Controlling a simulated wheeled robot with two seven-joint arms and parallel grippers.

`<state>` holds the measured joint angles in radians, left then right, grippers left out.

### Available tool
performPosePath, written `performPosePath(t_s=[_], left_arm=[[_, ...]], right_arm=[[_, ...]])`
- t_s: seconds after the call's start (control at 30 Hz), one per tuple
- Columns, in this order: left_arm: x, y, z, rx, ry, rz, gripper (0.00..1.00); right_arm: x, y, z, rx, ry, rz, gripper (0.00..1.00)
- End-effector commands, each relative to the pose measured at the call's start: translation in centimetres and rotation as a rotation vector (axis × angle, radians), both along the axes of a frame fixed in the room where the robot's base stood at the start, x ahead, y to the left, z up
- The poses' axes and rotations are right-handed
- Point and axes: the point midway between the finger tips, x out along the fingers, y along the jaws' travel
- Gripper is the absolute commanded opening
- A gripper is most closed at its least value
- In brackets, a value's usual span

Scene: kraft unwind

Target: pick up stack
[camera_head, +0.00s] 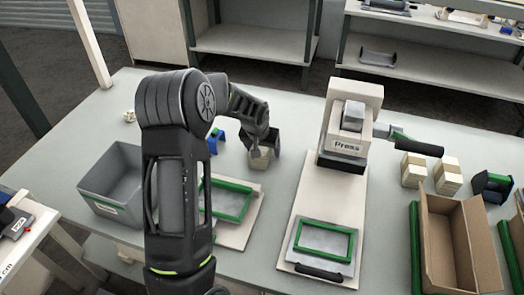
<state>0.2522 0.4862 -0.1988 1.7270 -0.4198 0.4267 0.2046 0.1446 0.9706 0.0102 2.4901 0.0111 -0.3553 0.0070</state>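My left gripper (263,152) points down at a small tan stack (259,160) on the table, left of the press. Dark fingers show beside the stack and partly hide it. Whether they touch or squeeze it is too small to tell. The stack seems to stand just behind a board with a green frame. Two more tan stacks, one (413,170) and another (447,178), stand at the right, each with a paler band. My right gripper is not in view.
A press (349,125) with a dark handle stands at the centre. A board (234,236) with a green frame (229,199) lies partly behind my arm. A grey bin (112,172) is at left, an open cardboard box (455,245) at right. A blue item (216,137) lies behind my arm.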

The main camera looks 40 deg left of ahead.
Motion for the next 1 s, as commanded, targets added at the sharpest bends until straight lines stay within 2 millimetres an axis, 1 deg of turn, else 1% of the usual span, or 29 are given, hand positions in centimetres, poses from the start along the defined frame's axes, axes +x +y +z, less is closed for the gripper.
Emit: performPosePath(t_s=[0.07, 0.9, 0.93, 1.0], left_arm=[[0.01, 0.00, -0.15, 0.000, 0.000, 0.000, 0.76], [0.00, 0.01, -0.08, 0.000, 0.000, 0.000, 0.08], [0.00, 0.01, -0.08, 0.000, 0.000, 0.000, 0.06], [0.01, 0.01, -0.04, 0.000, -0.001, 0.000, 0.05]], right_arm=[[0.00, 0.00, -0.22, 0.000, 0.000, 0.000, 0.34], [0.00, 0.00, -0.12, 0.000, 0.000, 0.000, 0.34], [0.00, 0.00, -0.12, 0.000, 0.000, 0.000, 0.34], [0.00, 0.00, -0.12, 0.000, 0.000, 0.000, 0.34]])
